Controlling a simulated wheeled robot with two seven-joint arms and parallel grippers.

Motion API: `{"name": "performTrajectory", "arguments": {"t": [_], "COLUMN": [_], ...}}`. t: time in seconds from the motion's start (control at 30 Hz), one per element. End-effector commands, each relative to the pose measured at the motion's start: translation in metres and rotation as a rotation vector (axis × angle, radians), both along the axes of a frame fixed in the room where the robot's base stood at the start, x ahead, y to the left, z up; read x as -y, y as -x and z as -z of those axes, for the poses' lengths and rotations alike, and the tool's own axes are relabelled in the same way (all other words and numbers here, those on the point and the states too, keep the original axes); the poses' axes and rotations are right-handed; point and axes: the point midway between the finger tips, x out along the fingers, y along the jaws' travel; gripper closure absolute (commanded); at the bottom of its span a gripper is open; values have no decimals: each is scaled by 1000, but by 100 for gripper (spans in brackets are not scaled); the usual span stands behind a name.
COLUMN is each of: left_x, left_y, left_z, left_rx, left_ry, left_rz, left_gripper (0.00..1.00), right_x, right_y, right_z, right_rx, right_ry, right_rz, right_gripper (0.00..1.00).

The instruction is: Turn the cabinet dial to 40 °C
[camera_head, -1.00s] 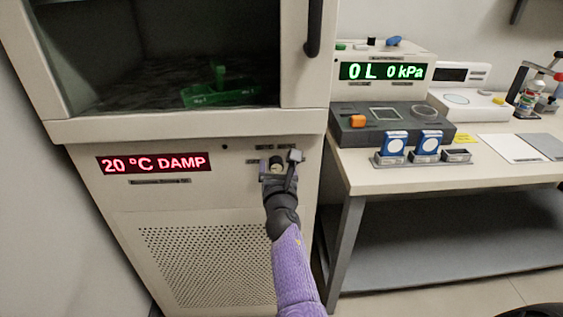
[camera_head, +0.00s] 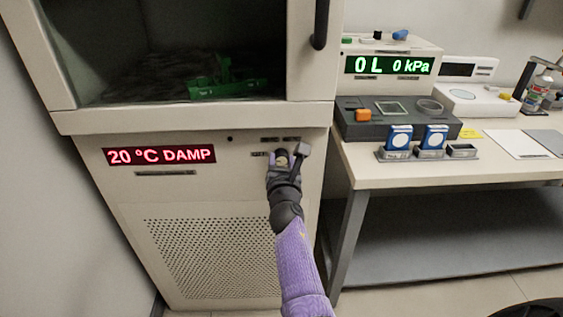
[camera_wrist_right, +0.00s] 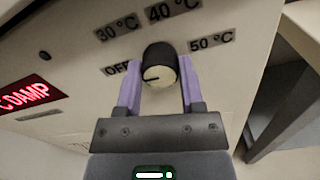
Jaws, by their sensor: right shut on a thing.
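The cabinet (camera_head: 125,185) has a red display (camera_head: 160,155) that reads "20 °C DAMP". Its dial is a black knob with a pale face, best seen in the right wrist view (camera_wrist_right: 158,68). Labels OFF, 30 °C, 40 °C (camera_wrist_right: 174,10) and 50 °C stand around it. A dark mark on the dial's face points to the lower left, roughly on the OFF side. My right gripper (camera_head: 289,160) is at the dial, with its purple fingers on either side, shut on it. In the head view the gripper mostly hides the dial. My left gripper is not in view.
The cabinet's dark chamber above holds a green object (camera_head: 225,88). A black vertical handle (camera_head: 320,22) stands above the dial. A table (camera_head: 390,175) to the right bears a 0 L, 0 kPa device (camera_head: 390,66) and blue-and-white items.

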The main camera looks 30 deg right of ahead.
Motion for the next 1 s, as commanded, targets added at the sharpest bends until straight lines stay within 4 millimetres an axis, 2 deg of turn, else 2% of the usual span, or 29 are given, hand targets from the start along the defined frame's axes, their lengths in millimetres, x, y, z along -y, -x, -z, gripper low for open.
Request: {"name": "performTrajectory", "arguments": {"t": [1.0], "left_x": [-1], "left_y": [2], "left_z": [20], "left_rx": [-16], "left_ry": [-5], "left_rz": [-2], "left_gripper": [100], "right_x": [0], "right_y": [1], "right_z": [3], "right_rx": [474], "right_ry": [-778], "right_rz": [1], "right_gripper": [100]}}
